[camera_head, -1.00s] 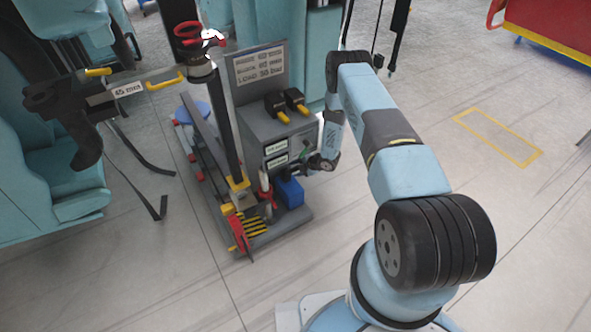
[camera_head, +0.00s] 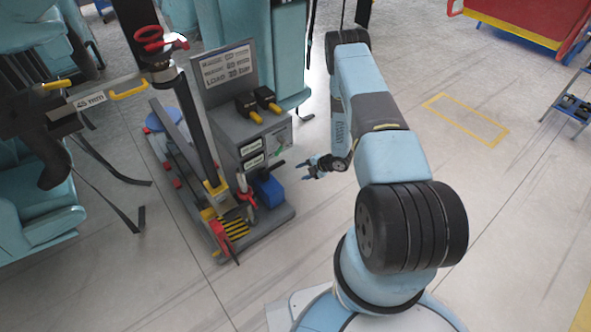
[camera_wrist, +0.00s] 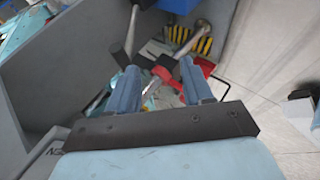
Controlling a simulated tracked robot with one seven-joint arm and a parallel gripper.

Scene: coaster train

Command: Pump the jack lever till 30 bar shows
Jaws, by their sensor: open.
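The jack stand is a grey cabinet (camera_head: 228,132) on a low base. A blue block (camera_head: 268,190) sits at its front right, with a lever ending in a black grip (camera_head: 275,168) above it. The wrist view shows the blue block at the top edge (camera_wrist: 178,5) and a rod with a black grip, probably the lever (camera_wrist: 130,38). My gripper (camera_head: 306,168) is open and empty, just right of the stand and apart from the lever. In the wrist view its fingers (camera_wrist: 160,85) point towards the stand's front. No pressure reading is legible.
A lettered board (camera_head: 226,72) stands behind the cabinet. A red-handled part (camera_wrist: 162,73) shows beyond my fingers in the wrist view. Open floor (camera_head: 400,130) lies to the right.

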